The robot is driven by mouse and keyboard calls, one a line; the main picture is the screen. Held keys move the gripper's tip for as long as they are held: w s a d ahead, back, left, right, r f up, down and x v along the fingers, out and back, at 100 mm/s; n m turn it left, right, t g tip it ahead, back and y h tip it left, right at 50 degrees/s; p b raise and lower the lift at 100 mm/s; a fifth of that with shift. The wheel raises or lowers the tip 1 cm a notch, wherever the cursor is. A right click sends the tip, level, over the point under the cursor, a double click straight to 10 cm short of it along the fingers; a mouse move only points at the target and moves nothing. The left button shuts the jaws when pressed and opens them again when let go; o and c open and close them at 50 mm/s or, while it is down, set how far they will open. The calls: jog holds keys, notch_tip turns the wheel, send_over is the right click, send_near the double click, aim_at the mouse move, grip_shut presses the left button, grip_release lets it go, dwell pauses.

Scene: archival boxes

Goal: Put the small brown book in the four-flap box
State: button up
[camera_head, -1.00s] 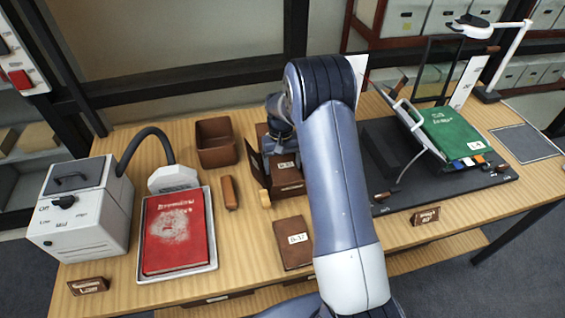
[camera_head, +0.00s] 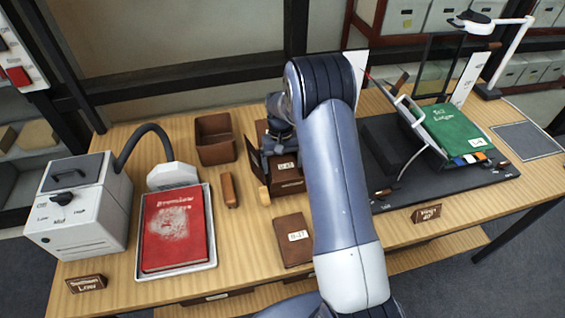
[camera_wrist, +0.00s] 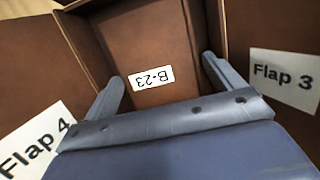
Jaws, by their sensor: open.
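The brown four-flap box (camera_head: 290,188) stands at the middle of the table in the head view, with flaps raised, partly behind my arm. The wrist view looks into it, with Flap 4 (camera_wrist: 28,125) at left and Flap 3 (camera_wrist: 285,95) at right. A brown panel labelled B-23 (camera_wrist: 150,45) lies between the box walls. It looks like a small book, though I cannot be sure. My gripper (camera_wrist: 163,80) is open over it, one finger at each side. Another small brown book (camera_head: 292,252) with a white label lies flat on the table in front of the box.
A red book (camera_head: 175,240) lies in a white tray (camera_head: 180,275) at left, beside a white machine with a hose (camera_head: 75,225). An empty brown bin (camera_head: 215,140) and a small brown block (camera_head: 229,190) stand left of the box. A green book (camera_head: 450,130) rests on a cradle at right.

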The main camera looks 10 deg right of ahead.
aim_at(281, 162)
notch_tip(281, 162, up, 13)
jog(key=w+b, duration=0.1)
jog(key=shift+w, duration=0.4)
dwell(1.0)
